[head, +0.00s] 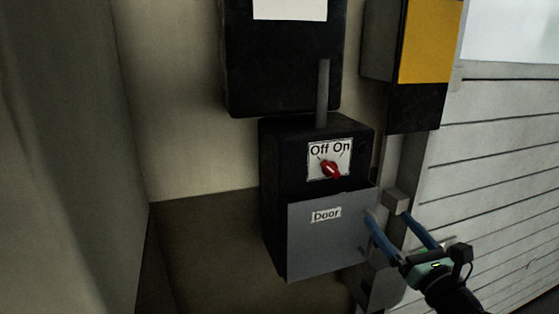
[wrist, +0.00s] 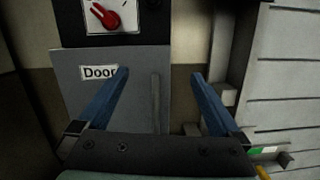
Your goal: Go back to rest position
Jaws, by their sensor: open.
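A grey vertical bar (wrist: 155,103) shows between the fingers, near that edge. I cannot tell whether a finger touches the panel.
The black box (head: 277,190) behind the panel carries a red knob (head: 330,169) on an "Off On" plate. A larger black box (head: 285,70) is above it. A yellow and black box (head: 430,45) is at upper right. A white slatted wall (head: 490,170) stands right of my gripper.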

